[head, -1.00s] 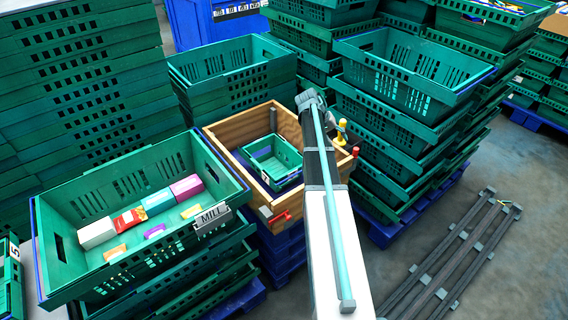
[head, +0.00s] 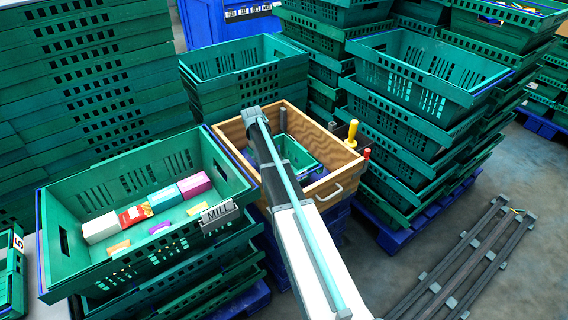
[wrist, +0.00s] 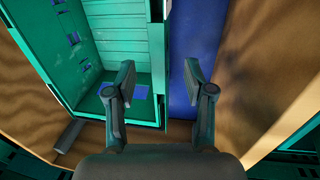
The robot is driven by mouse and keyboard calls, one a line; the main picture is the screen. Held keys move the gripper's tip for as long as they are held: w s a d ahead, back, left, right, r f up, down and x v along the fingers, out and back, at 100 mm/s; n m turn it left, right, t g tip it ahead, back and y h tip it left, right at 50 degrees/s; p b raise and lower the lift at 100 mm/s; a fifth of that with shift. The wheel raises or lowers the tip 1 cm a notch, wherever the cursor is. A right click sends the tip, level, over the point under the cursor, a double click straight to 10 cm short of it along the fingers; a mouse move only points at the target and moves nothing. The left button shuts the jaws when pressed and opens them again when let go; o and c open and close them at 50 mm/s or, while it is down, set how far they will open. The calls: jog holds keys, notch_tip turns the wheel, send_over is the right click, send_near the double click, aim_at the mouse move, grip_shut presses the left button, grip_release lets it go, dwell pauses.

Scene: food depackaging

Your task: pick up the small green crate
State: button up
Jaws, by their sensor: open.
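The small green crate (head: 303,158) sits inside a wooden box (head: 347,172) in the head view, partly hidden by my arm. In the wrist view the small crate (wrist: 120,48) fills the upper left, its inside visible. My gripper (wrist: 159,76) is open and empty in the wrist view. The crate's right wall lies between the two fingers in the picture; the left finger overlaps the crate's inside and the right finger is over the blue surface. I cannot tell how far down the fingers are. The gripper is hidden behind my arm in the head view.
A large green crate labelled MILL (head: 60,200) with several packages stands left of the box. Tall stacks of green crates (head: 90,90) rise at left and right. The box has a yellow-handled tool (head: 351,132) at its right. Grey rails (head: 450,265) lie on the floor at right.

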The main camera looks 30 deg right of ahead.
jog(key=f, duration=0.2)
jog(key=f+p, duration=0.1)
jog(key=f, duration=0.2)
jog(key=d+f, duration=0.1)
jog(key=f, duration=0.2)
jog(key=shift+w+d, duration=0.1)
jog(key=shift+w, duration=0.2)
jog(key=shift+c, duration=0.3)
jog(key=shift+r, duration=0.1)
grip_shut()
